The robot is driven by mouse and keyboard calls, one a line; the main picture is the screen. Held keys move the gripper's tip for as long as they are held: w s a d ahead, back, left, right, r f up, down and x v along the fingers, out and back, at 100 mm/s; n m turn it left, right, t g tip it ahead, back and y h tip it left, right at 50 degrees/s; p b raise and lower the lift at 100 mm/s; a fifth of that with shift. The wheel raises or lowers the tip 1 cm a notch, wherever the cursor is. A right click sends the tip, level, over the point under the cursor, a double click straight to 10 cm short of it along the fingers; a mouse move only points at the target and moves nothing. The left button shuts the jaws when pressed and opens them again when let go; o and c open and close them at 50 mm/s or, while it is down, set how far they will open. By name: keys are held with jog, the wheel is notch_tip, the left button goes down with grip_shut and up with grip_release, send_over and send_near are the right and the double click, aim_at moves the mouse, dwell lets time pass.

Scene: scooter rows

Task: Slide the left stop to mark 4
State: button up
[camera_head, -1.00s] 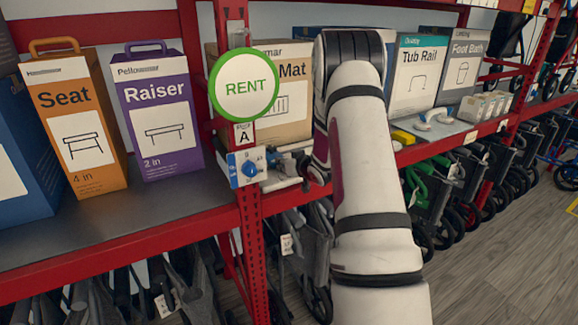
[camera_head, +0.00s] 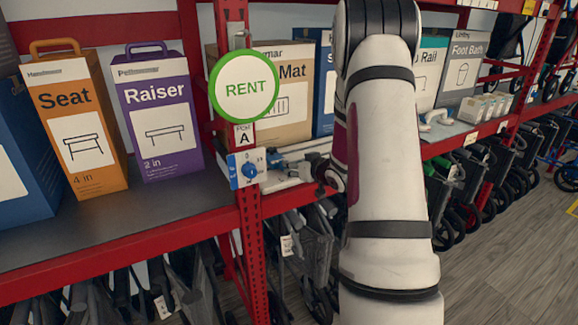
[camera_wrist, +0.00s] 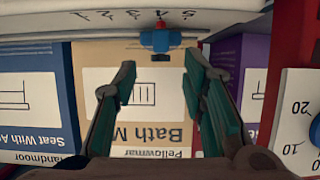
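A small blue stop (camera_wrist: 160,40) with a red knob and a dark tab sits on a pale rail (camera_wrist: 60,28) along the top of the wrist view. Only one stop shows clearly. My gripper (camera_wrist: 160,75) is open, its two green-and-dark fingers spread, with the stop ahead of and between the fingertips, not gripped. In the head view my gripper (camera_head: 303,167) is at the shelf front right of the post, partly hidden by my arm; the stop cannot be made out there.
A red post (camera_head: 249,230) carries a blue-and-white dial plate (camera_head: 247,169) and a round RENT sign (camera_head: 244,86), left of my gripper. A Bath Mat box (camera_head: 283,110) stands behind. The Seat (camera_head: 77,125) and Raiser (camera_head: 157,120) boxes stand left.

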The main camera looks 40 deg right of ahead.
jog(key=v, duration=0.4)
jog(key=shift+f, duration=0.1)
dwell(0.5)
